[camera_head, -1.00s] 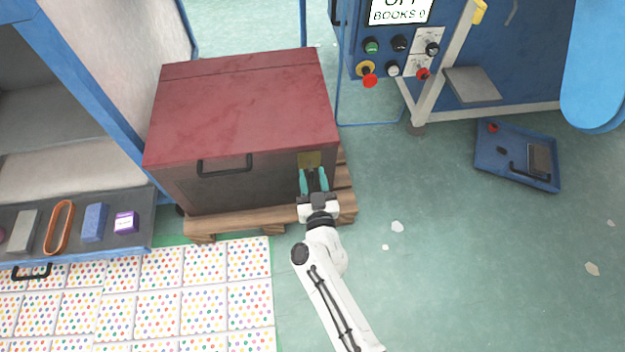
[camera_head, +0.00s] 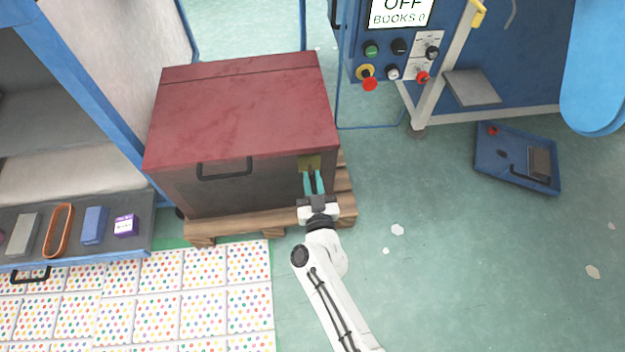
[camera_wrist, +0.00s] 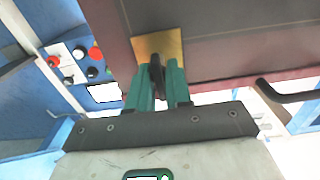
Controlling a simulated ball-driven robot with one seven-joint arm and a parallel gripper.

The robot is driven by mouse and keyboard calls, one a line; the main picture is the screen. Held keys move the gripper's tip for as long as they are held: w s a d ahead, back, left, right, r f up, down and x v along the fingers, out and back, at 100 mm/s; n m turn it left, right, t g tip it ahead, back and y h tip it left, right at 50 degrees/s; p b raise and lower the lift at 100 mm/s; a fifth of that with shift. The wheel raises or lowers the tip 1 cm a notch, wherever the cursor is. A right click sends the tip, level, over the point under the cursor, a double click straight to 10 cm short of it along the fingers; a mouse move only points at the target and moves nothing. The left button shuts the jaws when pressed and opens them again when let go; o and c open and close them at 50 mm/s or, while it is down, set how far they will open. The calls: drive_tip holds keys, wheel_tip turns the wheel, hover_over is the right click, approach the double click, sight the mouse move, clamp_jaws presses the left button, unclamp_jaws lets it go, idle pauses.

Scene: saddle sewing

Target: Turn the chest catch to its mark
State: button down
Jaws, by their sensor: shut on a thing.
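The chest (camera_head: 240,110) has a red lid and a dark grey front with a black handle (camera_head: 224,168), and stands on a wooden pallet. Its lid is down. A brass plate (camera_head: 310,161) sits at the right end of the chest front; it also shows in the wrist view (camera_wrist: 158,46). The dark catch (camera_wrist: 157,72) stands on this plate. My gripper (camera_head: 313,182) reaches the plate from the front, its teal fingers shut on the catch, one on each side in the wrist view (camera_wrist: 158,82). The fingers partly hide the catch, and I cannot make out its mark.
A blue machine with a button panel (camera_head: 400,60) stands behind to the right. A blue tray (camera_head: 518,178) lies on the floor at right. A shelf (camera_head: 140,238) with small items is at left, above dotted sheets.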

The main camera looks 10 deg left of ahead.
drive_tip(key=m, duration=0.4)
drive_tip(key=shift+d+m, duration=0.15)
drive_tip(key=shift+m, duration=0.25)
drive_tip(key=m, duration=0.4)
drive_tip(key=shift+f, duration=0.1)
drive_tip(key=shift+d+f+m+b, duration=0.1)
drive_tip(key=shift+m+b, duration=0.4)
drive_tip(key=shift+m, duration=1.8)
drive_tip(key=shift+f+m+b, duration=0.1)
drive_tip(key=shift+m+b, duration=0.35)
drive_tip(key=shift+m, duration=1.85)
drive_tip(key=c, duration=1.1)
unclamp_jaws()
